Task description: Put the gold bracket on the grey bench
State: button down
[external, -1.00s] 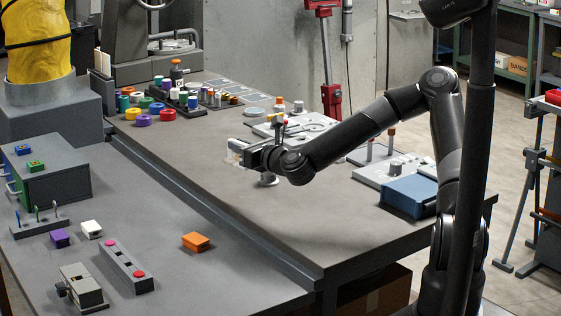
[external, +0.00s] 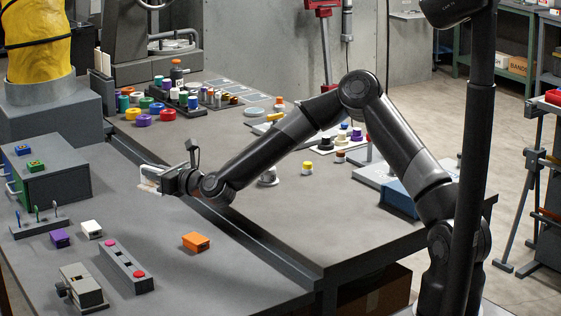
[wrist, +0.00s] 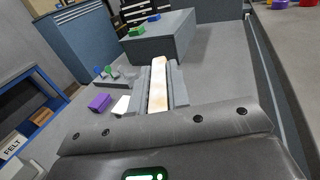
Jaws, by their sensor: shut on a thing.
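My gripper (external: 150,180) is shut on the gold bracket (wrist: 157,88), a pale gold strip between the two grey fingers in the wrist view, where the gripper (wrist: 158,85) also shows. In the external view the fingers hide most of the bracket. The grey bench (external: 160,225) fills the left foreground. My gripper hangs above its far right part, near the gap between the two benches. The bench top also shows in the wrist view (wrist: 215,75).
The bench top below my gripper looks clear.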

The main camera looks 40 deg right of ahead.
jog(key=a+f, duration=0.2)
jog(key=a, duration=0.1)
jog(key=a+f, duration=0.2)
jog(key=a, duration=0.2)
jog(key=a+f, duration=0.2)
jog(key=a, duration=0.2)
jog(key=shift+s+a+f, duration=0.15)
jog(key=shift+a+f, duration=0.1)
jog(key=shift+f, duration=2.15)
jog(key=shift+f, duration=0.2)
jog(key=c, duration=1.4)
grip_release()
jog(key=shift+o, duration=0.2)
jog(key=shift+r, duration=0.2)
jog(key=v, duration=1.2)
jog(key=shift+f, duration=0.1)
